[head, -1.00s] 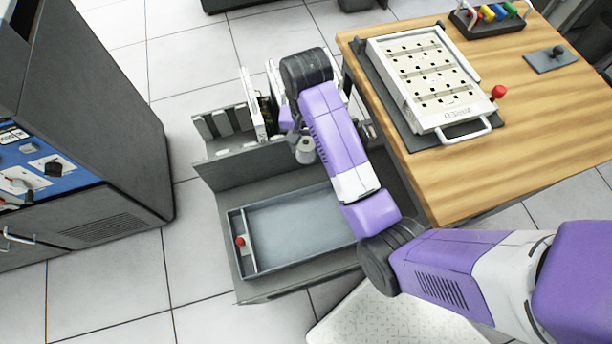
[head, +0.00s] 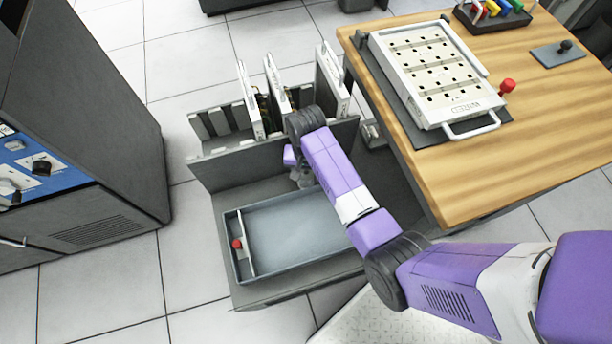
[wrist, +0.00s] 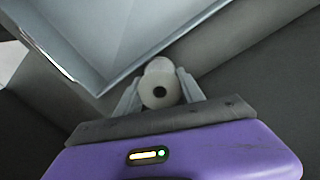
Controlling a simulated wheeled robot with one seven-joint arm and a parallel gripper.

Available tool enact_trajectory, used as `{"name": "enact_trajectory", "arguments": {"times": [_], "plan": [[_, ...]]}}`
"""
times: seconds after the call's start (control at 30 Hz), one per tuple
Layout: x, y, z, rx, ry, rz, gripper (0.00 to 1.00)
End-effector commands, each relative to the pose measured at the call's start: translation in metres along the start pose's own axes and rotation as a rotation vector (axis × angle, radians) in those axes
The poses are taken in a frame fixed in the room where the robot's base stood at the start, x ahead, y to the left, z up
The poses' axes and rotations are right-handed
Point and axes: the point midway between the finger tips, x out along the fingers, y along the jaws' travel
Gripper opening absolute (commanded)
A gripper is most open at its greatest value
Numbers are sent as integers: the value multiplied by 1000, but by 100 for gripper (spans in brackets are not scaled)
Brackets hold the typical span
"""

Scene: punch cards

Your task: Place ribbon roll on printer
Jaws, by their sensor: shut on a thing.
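My gripper (wrist: 159,92) is shut on a pale ribbon roll (wrist: 160,70), with one finger on each side. The roll's end, with a dark round hole, faces the wrist camera. In the head view my gripper (head: 302,178) is low over the grey unit, near the back edge of its tray; the roll is hardly distinguishable there. The grey unit (head: 225,170) has a stepped body, an open tray (head: 300,225) and upright card-like boards (head: 250,100) behind. I cannot tell for certain whether this unit is the printer. In the wrist view the roll is beside the tray's wall (wrist: 105,82); contact is unclear.
A wooden table (head: 480,170) stands close on the right, with a white punch-card panel (head: 435,75) and a red knob (head: 507,86). A grey cabinet with a blue panel (head: 55,170) stands at the left. Bare tiled floor lies between the cabinet and grey unit.

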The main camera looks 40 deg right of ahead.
Motion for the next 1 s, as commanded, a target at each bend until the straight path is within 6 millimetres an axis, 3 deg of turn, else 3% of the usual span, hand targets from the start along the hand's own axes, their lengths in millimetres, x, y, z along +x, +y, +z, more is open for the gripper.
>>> {"name": "enact_trajectory", "arguments": {"times": [0.13,0.53,0.57,0.63,0.67,1.0], "plan": [[14,0,0,-1,0,0,0],[18,0,0,0,0,0,0],[17,0,0,0,0,0,49],[17,0,0,0,0,0,63],[17,0,0,0,0,0,67],[15,0,0,0,1,0,67]]}}
